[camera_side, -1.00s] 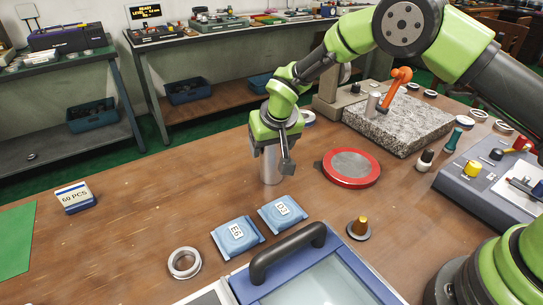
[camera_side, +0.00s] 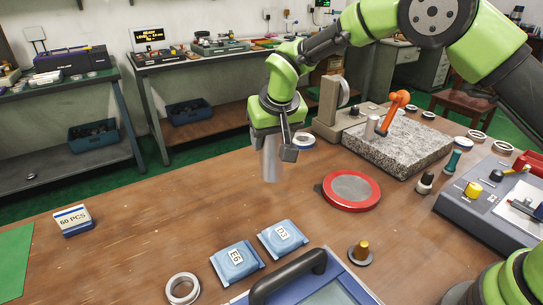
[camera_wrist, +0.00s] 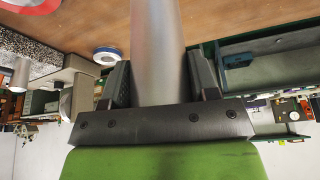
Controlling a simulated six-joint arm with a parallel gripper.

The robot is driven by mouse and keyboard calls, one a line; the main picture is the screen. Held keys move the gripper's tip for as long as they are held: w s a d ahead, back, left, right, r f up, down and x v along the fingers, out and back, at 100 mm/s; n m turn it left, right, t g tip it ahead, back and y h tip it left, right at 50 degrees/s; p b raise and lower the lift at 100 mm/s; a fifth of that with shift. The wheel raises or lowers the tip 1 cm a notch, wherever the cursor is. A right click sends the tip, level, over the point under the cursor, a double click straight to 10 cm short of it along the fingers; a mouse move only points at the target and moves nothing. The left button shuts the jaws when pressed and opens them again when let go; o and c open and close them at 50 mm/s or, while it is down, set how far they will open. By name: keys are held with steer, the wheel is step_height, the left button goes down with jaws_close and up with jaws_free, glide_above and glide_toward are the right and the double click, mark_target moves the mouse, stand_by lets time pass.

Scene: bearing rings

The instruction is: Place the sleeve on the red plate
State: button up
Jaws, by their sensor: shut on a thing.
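The sleeve (camera_side: 270,162) is a plain silver metal cylinder. My gripper (camera_side: 272,139) is shut on its upper part and holds it upright. In the wrist view the sleeve (camera_wrist: 156,50) stands between the two dark fingers of my gripper (camera_wrist: 160,85). The red plate (camera_side: 351,190) is a round red-rimmed disc with a grey mesh-like middle, flat on the wooden table to the right of the sleeve. Nothing lies on it. In the wrist view part of a red rim (camera_wrist: 30,5) shows at the top left.
A granite block (camera_side: 400,148) with an orange-handled tool (camera_side: 396,108) stands behind the plate. Blue packets (camera_side: 236,262) and (camera_side: 282,239), a black-handled case (camera_side: 290,277) and an amber-topped knob (camera_side: 361,252) are in front. A grey control box (camera_side: 480,195) is at the right.

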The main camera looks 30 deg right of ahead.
step_height(320, 180, up, 2)
steer(key=shift+r, duration=0.1)
steer(key=shift+d+r, duration=0.2)
steer(key=s+d+r+m+g+h, duration=0.1)
steer(key=s+d+m+g+h, duration=0.1)
steer(key=s+d+m, duration=0.35)
steer(key=s+d+r+m+g+h, duration=0.1)
steer(key=s+d+m, duration=0.1)
steer(key=d+m, duration=0.7)
steer(key=d+f+n, duration=0.1)
steer(key=d+f, duration=0.2)
steer(key=f, duration=0.7)
steer(key=shift+s+f+g+h, duration=0.15)
steer(key=shift+s+g+h, duration=0.1)
steer(key=shift+g+h, duration=0.05)
steer(key=shift+d+f+n, duration=0.1)
steer(key=shift+f+n, duration=0.05)
steer(key=shift+n, duration=0.1)
steer(key=o, duration=1.4)
